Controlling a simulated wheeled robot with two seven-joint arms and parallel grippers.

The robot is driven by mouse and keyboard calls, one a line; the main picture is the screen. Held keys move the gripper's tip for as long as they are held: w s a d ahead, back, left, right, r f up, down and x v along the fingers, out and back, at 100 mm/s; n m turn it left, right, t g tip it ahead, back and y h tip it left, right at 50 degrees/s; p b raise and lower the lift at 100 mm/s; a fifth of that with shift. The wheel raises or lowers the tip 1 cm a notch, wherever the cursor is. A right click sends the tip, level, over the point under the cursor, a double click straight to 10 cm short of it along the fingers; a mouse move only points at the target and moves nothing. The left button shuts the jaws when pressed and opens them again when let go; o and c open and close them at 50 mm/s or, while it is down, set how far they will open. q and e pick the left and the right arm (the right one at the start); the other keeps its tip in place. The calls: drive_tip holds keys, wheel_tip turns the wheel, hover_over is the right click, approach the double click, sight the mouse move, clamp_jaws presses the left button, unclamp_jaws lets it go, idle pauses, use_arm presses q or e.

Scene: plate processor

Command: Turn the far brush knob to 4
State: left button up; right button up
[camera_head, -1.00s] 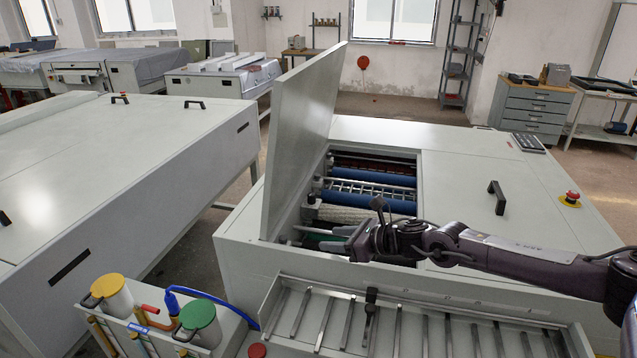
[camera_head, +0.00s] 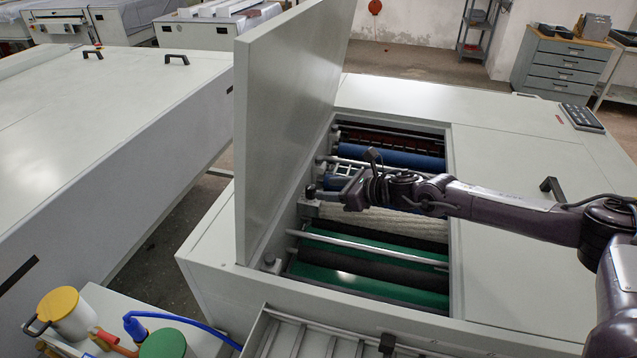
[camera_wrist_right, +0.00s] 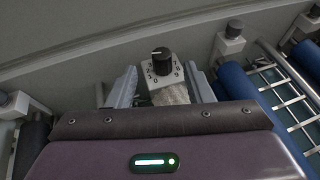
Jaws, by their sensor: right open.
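A black knob (camera_wrist_right: 161,60) with a pale pointer mark stands on a white numbered dial plate in the right wrist view. Its mark points toward the upper left; I cannot read the exact number. A pale brush roller (camera_wrist_right: 170,95) lies just below it, and also shows in the head view (camera_head: 400,222). My right gripper (camera_wrist_right: 161,88) is open, with one finger on each side of the dial plate and a gap to the knob. In the head view my right gripper (camera_head: 326,194) reaches over the open machine bay at its left side. My left gripper is out of view.
The raised lid (camera_head: 285,110) stands close to the left of my right gripper. Blue rollers (camera_head: 405,159) lie beyond it and green rollers (camera_head: 370,272) nearer. Another knob on a white bracket (camera_wrist_right: 229,42) and a wire grid (camera_wrist_right: 290,100) are to the right in the wrist view.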

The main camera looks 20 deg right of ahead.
sight(314, 188)
drive_tip(key=p+x, duration=0.1)
drive_tip(key=x, duration=0.3)
drive_tip(key=shift+d, duration=0.15)
drive_tip(key=shift+w+f, duration=0.2)
drive_tip(key=shift+w, duration=0.1)
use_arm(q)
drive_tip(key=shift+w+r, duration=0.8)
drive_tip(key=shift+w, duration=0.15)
use_arm(e)
drive_tip(key=shift+a, duration=0.2)
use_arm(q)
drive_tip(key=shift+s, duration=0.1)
use_arm(e)
drive_tip(key=shift+c, duration=1.1)
drive_tip(key=c, duration=0.8)
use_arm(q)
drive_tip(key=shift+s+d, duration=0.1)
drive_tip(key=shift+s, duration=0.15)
use_arm(e)
drive_tip(key=shift+s+m+h, duration=0.1)
drive_tip(key=shift+m+h, duration=0.2)
drive_tip(key=shift+h, duration=0.1)
